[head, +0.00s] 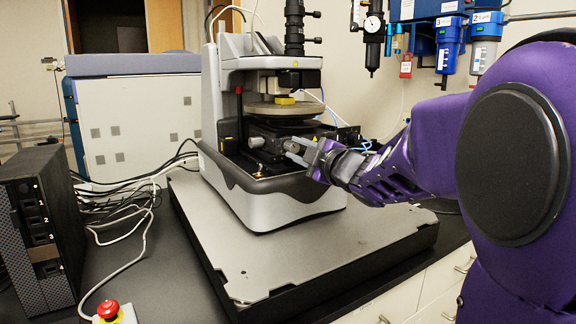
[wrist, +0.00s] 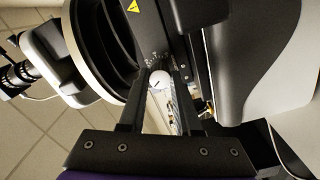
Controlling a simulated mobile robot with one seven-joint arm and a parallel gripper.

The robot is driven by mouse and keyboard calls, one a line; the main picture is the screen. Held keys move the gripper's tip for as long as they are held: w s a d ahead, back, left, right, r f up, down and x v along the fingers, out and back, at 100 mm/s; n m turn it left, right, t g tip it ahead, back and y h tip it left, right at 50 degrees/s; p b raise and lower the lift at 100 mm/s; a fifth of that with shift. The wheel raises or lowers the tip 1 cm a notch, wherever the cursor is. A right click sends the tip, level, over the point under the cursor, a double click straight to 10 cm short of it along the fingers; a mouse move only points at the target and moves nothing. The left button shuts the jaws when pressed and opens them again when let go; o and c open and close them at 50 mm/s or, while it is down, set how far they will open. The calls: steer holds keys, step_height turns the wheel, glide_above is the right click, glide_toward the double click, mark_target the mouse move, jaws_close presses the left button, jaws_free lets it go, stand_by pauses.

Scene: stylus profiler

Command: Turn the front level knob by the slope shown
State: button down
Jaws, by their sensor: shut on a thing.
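The stylus profiler (head: 268,195), a grey and white instrument, stands on a grey slab. My gripper (head: 292,149) reaches in from the right to the front of the stage base, just below the stage. In the wrist view, the fingers of my gripper (wrist: 160,88) are shut on the front level knob (wrist: 159,80), one finger on each side. The knob has a round white face with a short dark mark. In the head view my fingers hide the knob. I see no readable slope value.
A grey slab (head: 225,235) lies under the profiler, its front part bare. A black computer box (head: 38,230) stands at left, with loose cables (head: 125,205) behind it. A red stop button (head: 108,309) is at the front left. Blue filters (head: 449,45) hang on the wall.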

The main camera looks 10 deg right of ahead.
steer(key=shift+n, duration=0.3)
steer(key=n, duration=0.7)
steer(key=shift+n, duration=0.3)
steer(key=c, duration=0.6)
jaws_free()
steer(key=v, duration=0.8)
